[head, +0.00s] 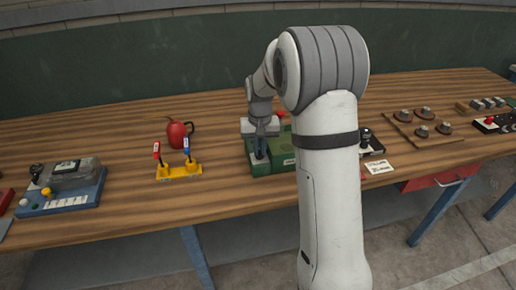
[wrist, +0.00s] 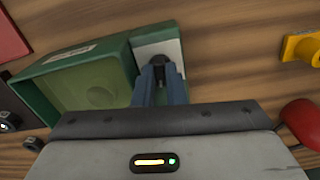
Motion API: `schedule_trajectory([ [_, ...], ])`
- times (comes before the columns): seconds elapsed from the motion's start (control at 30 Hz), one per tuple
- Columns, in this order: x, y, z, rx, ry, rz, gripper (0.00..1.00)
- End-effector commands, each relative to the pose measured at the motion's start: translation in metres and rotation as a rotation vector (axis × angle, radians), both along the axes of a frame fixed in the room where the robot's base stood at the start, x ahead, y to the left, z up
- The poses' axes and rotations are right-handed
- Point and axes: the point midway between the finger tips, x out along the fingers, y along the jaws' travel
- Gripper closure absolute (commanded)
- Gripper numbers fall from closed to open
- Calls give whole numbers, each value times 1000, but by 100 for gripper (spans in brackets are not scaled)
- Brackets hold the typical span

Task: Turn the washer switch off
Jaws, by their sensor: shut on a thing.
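A green box (wrist: 88,88) with a recessed green panel lies on the wooden table. At one end it has a pale plate (wrist: 158,49) with a black switch knob (wrist: 160,62). The box also shows in the head view (head: 284,150), partly hidden behind my arm. My gripper (wrist: 161,75) points down over the pale plate, its blue-grey fingers shut on the black knob. In the head view my gripper (head: 262,150) is at the left end of the box. The knob's on or off position cannot be read, as the fingers cover much of it.
A yellow base with red and blue levers (head: 180,171) and a red rounded jug (head: 177,134) stand left of the box. A blue-based device (head: 62,188) stands at far left. A black device (head: 372,144) and a white card (head: 379,167) are right of my arm.

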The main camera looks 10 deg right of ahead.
Motion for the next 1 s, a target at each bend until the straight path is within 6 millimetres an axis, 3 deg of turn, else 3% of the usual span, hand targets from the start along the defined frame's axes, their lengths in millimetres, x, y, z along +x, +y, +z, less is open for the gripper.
schedule_trajectory([
  [0.33, 3, 0, 3, -1, -10, 133, 100],
  [0.87, 3, 0, 3, -1, -12, 155, 100],
  [0.9, 3, 0, 3, -1, -12, 155, 87],
  [1.0, 2, 0, 3, -1, -9, 154, 78],
])
